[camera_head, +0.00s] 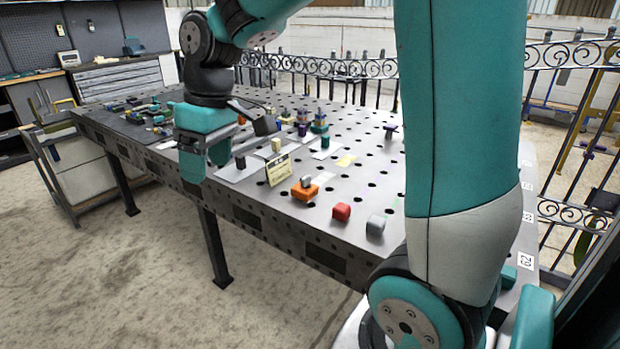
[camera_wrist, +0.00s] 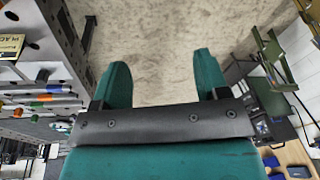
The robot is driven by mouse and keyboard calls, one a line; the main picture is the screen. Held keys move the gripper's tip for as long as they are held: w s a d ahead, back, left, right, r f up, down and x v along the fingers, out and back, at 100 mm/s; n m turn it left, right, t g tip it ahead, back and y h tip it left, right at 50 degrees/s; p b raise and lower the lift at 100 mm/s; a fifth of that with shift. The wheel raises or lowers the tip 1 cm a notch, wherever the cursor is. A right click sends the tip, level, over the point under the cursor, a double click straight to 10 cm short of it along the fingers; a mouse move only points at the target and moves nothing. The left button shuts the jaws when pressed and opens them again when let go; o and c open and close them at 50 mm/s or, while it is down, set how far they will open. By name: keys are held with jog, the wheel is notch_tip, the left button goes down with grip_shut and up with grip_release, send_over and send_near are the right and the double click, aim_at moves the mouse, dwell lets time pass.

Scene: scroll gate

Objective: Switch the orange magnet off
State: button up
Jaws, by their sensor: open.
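An orange block with a grey knob on top, which looks like the orange magnet (camera_head: 304,189), sits near the front edge of the table in the head view. Whether its knob is on or off cannot be told. My gripper (camera_head: 206,160) is open and empty, left of the orange magnet and apart from it, by the table's front edge. In the wrist view my gripper's (camera_wrist: 162,82) two teal fingers are spread with only bare floor between them. The orange magnet is not clearly visible in the wrist view.
The perforated table (camera_head: 240,196) holds a small yellow sign (camera_head: 279,170) just left of the magnet. Several coloured parts stand farther back. A scrolled iron fence (camera_head: 340,67) runs behind.

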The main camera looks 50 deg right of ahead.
jog(key=w+d+f+m+h, duration=0.1)
jog(key=w+d, duration=0.3)
jog(key=d, duration=0.4)
jog(key=w+d+f+m, duration=0.1)
jog(key=w+d, duration=0.3)
jog(key=d, duration=0.4)
jog(key=m+g+h+b, duration=0.1)
jog(key=m, duration=0.1)
send_over(306, 177)
notch_tip(306, 177, down, 3)
notch_tip(306, 177, down, 17)
jog(key=shift+d+p, duration=0.1)
jog(key=shift+p, duration=0.55)
jog(key=c, duration=0.9)
